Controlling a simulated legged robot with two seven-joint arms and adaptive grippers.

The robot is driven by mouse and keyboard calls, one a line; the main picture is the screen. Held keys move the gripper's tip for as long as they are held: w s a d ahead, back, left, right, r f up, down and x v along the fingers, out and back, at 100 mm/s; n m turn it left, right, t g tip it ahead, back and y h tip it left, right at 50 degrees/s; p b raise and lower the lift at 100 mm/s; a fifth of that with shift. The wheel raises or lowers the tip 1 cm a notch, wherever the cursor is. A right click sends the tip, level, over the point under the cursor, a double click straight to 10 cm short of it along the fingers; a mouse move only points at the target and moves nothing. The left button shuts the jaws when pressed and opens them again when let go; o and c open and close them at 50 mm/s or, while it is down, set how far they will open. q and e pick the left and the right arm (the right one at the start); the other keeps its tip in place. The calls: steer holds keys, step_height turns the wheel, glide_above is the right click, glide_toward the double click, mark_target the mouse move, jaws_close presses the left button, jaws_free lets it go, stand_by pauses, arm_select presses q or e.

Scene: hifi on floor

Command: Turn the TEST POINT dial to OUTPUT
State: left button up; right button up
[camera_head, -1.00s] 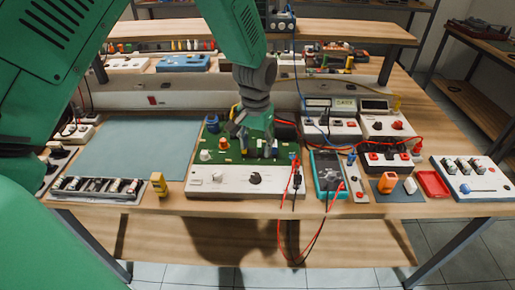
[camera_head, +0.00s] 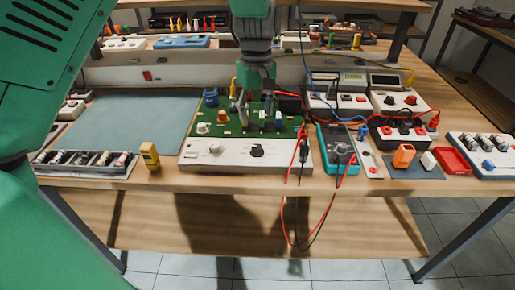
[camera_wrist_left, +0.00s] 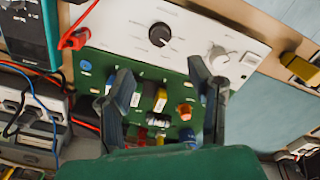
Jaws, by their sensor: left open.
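The hi-fi unit has a green circuit board (camera_head: 222,130) behind a white front panel (camera_head: 190,158). The panel carries a black knob (camera_head: 257,150) and a white knob (camera_head: 215,149). The black knob (camera_wrist_left: 160,34) and white knob (camera_wrist_left: 218,56) also show in the left wrist view. The printing is too small to read, so I cannot tell which is the TEST POINT dial. My left gripper (camera_head: 255,106) is over the board, behind the knobs. Its fingers (camera_wrist_left: 164,88) are spread above the board's components, apart from both knobs. My right gripper is not in view.
A teal multimeter (camera_head: 325,163) with red and black leads stands right of the unit, its leads hanging over the bench edge. A yellow block (camera_head: 150,155) and a tray of parts (camera_head: 60,170) lie left. The blue-grey mat (camera_head: 135,120) is clear.

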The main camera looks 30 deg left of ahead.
mark_target(256, 146)
arm_select(q)
step_height(256, 146, down, 11)
steer(key=shift+d+b, duration=0.1)
steer(key=shift+b, duration=0.55)
jaws_close()
